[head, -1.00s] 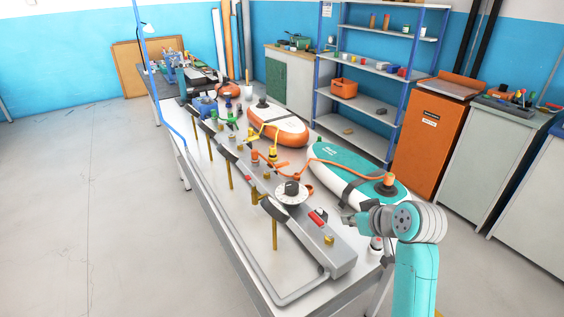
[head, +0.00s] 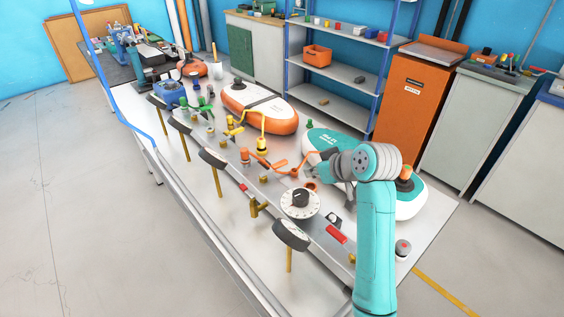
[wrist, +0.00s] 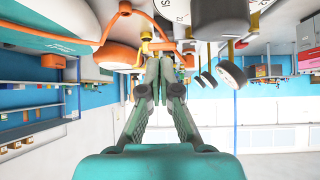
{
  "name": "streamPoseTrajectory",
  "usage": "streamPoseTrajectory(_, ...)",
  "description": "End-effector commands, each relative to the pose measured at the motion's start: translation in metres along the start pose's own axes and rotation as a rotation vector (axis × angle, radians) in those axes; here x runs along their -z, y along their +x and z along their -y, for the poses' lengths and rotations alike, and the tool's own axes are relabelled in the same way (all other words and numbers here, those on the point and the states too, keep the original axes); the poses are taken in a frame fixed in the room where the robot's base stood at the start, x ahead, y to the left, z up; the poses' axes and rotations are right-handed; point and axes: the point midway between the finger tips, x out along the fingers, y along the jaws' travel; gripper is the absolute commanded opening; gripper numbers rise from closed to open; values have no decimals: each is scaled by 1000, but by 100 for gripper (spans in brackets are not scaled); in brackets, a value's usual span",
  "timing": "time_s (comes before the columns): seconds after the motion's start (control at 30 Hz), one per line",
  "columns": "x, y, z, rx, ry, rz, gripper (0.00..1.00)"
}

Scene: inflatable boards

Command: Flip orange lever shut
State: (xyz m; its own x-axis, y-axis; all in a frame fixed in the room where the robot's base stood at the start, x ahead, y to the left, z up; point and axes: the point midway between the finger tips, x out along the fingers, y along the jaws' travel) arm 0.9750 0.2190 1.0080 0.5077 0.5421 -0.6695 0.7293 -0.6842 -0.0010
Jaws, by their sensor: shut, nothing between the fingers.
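The orange lever (head: 265,160) sits on an orange-marked valve on the grey manifold, beside the start of an orange hose. In the wrist view, orange valve parts (wrist: 186,61) show just beyond and right of the fingertips, partly hidden by them; I cannot tell the lever from the other orange pieces there. I see no contact with the lever.
The teal and white board (head: 405,200) lies behind my arm. An orange and white board (head: 262,110) lies farther back. A white dial (head: 300,202), black gauges (head: 291,235) and yellow (head: 235,127) and green valves (head: 205,104) crowd the manifold.

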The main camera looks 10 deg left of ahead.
Motion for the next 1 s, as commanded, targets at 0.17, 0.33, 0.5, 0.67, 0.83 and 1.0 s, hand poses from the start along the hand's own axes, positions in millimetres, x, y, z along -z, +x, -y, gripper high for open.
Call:
streamPoseTrajectory(0.17, 0, 25, 1, 2, 0, 1, 0)
streamPoseTrajectory(0.33, 0, 57, 0, 1, 0, 2, 0)
streamPoseTrajectory(0.5, 0, 89, 1, 2, 0, 2, 0)
streamPoseTrajectory(0.67, 14, 108, 0, 0, -2, -1, 0)
streamPoseTrajectory(0.83, 24, 120, 0, 0, -1, -1, 0)
streamPoseTrajectory(1.0, 27, 124, 0, 0, 0, 0, 0)
